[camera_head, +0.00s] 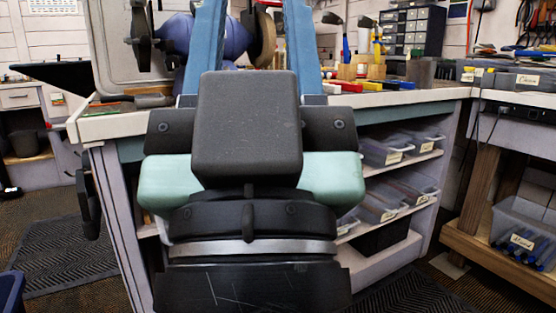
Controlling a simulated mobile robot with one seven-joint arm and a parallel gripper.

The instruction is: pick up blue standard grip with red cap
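I cannot make out a blue grip with a red cap for certain. Blue, grip-like rods (508,243) lie in a clear bin (540,217) on the low shelf at the right; a small label on its front is too small to read, and no red cap shows on them. Small red, yellow and blue items (385,84) lie along the back of the workbench, too small to identify. My own arm parts fill the middle of the view and hide much of the bench. My gripper cannot be made out.
The workbench (110,122) stands directly ahead, with clear labelled bins (385,150) on shelves below. A blue-purple grinder-like machine (225,38) stands on it. A wooden side bench (515,270) is at the right. Dark mats (65,255) cover floor at the left.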

